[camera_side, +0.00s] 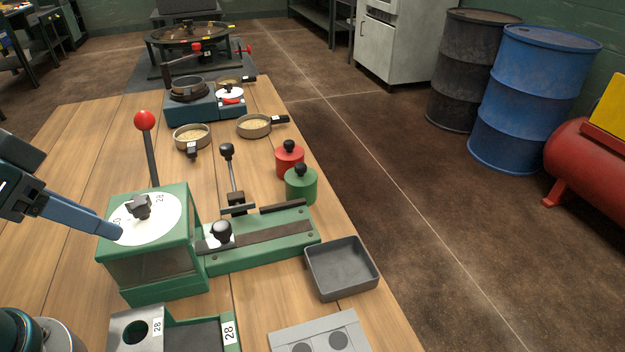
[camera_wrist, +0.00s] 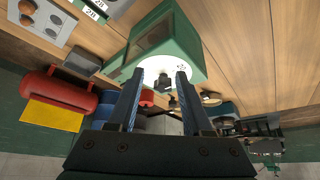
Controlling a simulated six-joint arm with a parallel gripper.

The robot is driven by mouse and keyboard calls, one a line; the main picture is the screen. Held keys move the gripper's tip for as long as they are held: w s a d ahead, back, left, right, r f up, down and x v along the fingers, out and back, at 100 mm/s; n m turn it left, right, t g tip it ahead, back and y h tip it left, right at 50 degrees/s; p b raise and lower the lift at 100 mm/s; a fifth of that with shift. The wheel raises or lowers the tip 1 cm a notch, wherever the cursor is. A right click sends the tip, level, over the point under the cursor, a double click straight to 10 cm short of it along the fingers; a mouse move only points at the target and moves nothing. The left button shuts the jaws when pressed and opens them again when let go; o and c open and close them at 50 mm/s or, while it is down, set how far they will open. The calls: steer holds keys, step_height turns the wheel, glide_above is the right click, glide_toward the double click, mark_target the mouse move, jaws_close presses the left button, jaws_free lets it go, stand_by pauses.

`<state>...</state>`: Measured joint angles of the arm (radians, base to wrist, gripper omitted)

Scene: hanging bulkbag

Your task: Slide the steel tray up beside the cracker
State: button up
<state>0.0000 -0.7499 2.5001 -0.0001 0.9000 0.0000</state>
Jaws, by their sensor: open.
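The dark grey steel tray (camera_side: 341,268) lies empty on the wooden table near its right edge, just right of the front end of a green bed (camera_side: 262,240). A dark box shape in the wrist view (camera_wrist: 82,61) looks like this tray. The green machine (camera_side: 152,262), which I take for the cracker, has a box with a white dial, a black knob (camera_side: 139,205) and a red-balled lever. My gripper (camera_wrist: 160,75) is open and empty, with its blue fingers apart. In the side view (camera_side: 118,232) its fingertips are at the dial's left edge; contact is unclear.
A red canister (camera_side: 290,160) and a green canister (camera_side: 300,185) stand behind the bed. A grey block with round pads (camera_side: 322,338) lies in front of the tray. Pans (camera_side: 191,137) and a burner unit stand farther back.

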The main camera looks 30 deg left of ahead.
jaws_close()
steer(key=w+d+r+m+t+h, duration=0.1)
steer(key=w+d+r+m, duration=0.2)
steer(key=w+r, duration=0.35)
steer(key=m+g+h, duration=0.2)
steer(key=m+g, duration=0.2)
steer(key=m, duration=0.2)
glide_above(327, 273)
step_height(327, 273, down, 12)
steer(key=r, duration=0.1)
steer(key=x, duration=0.9)
steer(key=shift+s+a+f, duration=0.15)
steer(key=shift+a+f, duration=0.2)
steer(key=shift+f, duration=0.05)
steer(key=shift+s+a, duration=1.4)
